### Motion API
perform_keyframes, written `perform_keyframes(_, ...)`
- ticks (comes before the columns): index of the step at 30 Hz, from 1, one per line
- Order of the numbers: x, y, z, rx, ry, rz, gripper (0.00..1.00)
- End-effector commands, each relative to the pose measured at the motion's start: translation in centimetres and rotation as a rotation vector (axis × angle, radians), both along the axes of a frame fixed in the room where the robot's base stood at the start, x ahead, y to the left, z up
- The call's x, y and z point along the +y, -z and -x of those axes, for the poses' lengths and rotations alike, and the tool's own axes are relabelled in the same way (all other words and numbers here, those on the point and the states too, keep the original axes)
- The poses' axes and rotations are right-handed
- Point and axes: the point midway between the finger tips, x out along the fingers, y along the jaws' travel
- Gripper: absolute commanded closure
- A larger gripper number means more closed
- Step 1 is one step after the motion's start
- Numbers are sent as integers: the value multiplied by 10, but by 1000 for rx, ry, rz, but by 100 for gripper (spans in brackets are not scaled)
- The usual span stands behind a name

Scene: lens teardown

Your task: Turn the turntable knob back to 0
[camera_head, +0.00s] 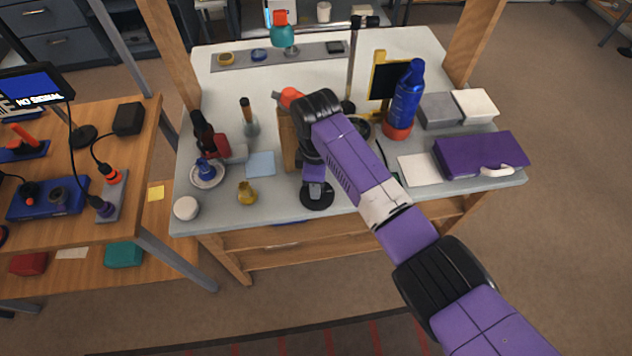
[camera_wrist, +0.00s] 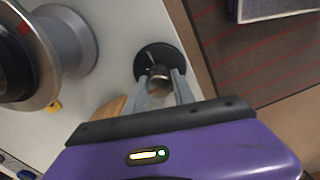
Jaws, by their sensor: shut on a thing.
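The turntable (camera_head: 318,201) is a round black disc on the grey worktable, near its front edge and below my arm. In the wrist view the black disc (camera_wrist: 147,56) carries a small dark, shiny knob (camera_wrist: 158,72) on top. My gripper (camera_head: 315,182) points down over the disc. In the wrist view its two grey fingers (camera_wrist: 160,82) stand on either side of the knob and are closed on it. I cannot read any scale or 0 mark on the disc. My wrist hides part of the turntable in the head view.
A wooden block (camera_head: 287,140) stands close behind my wrist. A white pad (camera_head: 418,170) and a purple case (camera_head: 481,155) lie to the right. The table's front edge is close.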

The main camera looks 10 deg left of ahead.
Motion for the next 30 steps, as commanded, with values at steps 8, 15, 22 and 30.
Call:
perform_keyframes(8, 1, -1, -1, -2, 1, -2, 48)
perform_keyframes(15, 0, -1, 0, -1, 1, -1, 48)
perform_keyframes(22, 1, -26, -1, -5, 1, -4, 48)
perform_keyframes(30, 1, -67, -1, -4, 0, -3, 48)
